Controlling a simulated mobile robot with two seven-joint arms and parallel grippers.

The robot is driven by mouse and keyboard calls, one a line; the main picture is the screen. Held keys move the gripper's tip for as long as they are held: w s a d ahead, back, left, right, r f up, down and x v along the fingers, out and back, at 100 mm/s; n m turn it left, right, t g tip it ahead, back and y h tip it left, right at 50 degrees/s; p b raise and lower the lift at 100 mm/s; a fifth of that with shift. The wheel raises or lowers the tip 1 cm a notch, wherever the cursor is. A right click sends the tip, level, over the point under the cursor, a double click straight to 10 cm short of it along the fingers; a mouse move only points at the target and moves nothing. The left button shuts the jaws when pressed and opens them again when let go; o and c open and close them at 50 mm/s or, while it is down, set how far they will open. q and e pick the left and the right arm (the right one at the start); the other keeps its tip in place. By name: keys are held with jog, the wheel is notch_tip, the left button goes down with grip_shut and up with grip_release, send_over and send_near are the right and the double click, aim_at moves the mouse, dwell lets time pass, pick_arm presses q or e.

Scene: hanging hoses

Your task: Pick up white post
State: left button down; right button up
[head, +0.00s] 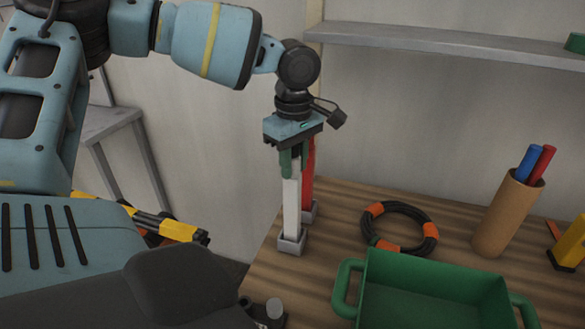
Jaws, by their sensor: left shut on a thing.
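The white post (291,208) stands upright near the left edge of the wooden table, its lower end at a small grey square base (291,244). My left gripper (291,165) points straight down over it and is shut on its upper part. The top of the post is hidden by the fingers. I cannot tell whether the post is still seated in the base. My right gripper is not in view.
A red post (308,175) stands close behind the white one, in its own grey base. A black and orange hose ring (431,229), a green bin (435,290) and a brown cup (502,215) with red and blue rods are to the right. A grey shelf (440,40) hangs above.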

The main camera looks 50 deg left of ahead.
pick_arm(q)
notch_tip(320, 180, up, 10)
jog(key=shift+f, duration=0.1)
dwell(0.4)
